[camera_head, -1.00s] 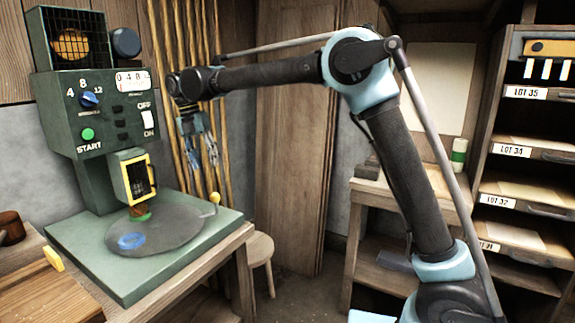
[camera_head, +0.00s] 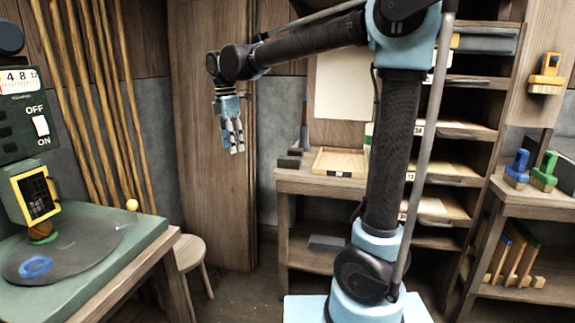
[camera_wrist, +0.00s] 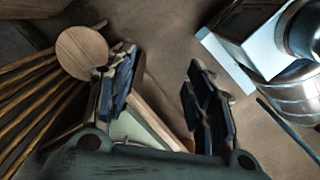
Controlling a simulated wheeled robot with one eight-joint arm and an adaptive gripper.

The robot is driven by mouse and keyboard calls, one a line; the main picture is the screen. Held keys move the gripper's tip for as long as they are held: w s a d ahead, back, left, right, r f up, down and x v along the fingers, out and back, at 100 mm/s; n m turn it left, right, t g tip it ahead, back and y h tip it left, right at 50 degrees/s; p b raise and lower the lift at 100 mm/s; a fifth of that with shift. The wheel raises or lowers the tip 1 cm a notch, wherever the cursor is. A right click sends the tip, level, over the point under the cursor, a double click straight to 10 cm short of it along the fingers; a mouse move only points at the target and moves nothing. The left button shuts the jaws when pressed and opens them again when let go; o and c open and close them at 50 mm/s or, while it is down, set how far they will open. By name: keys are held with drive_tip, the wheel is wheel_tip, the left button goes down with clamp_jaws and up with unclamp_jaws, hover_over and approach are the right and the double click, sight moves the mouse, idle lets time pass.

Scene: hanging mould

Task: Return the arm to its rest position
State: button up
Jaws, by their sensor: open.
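My gripper (camera_head: 232,140) hangs at the end of my arm in the head view, fingers pointing down, in the free space left of the shelf bench. In the wrist view my gripper (camera_wrist: 160,100) has its two fingers spread wide apart with nothing between them. No object is held. My arm stands bent, with its forearm reaching to the left across the picture.
A green machine table (camera_head: 110,285) with a turntable (camera_head: 75,250) stands at left, beside a round stool (camera_head: 187,252). The stool also shows in the wrist view (camera_wrist: 82,52). A wooden bench (camera_head: 300,182) with a tray (camera_head: 340,160) and a shelf rack (camera_head: 460,133) stand behind my arm.

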drive_tip(key=s+d+f+m, duration=0.2)
drive_tip(key=d+m, duration=0.2)
drive_tip(key=d, duration=0.4)
drive_tip(key=s+d+f+m, duration=0.2)
drive_tip(key=d+f+m, duration=0.1)
drive_tip(key=d, duration=0.5)
drive_tip(key=s+d+f+m, duration=0.2)
drive_tip(key=d+m, duration=0.2)
drive_tip(key=d, duration=0.4)
drive_tip(key=s+d+f+m+t, duration=0.2)
drive_tip(key=s+d+f+m, duration=1)
drive_tip(key=f, duration=0.4)
drive_tip(key=shift+s+d+m+y, duration=0.3)
drive_tip(key=shift+s+d+y, duration=0.15)
drive_tip(key=shift+s, duration=0.2)
drive_tip(key=c, duration=0.4)
drive_tip(key=shift+a, duration=0.1)
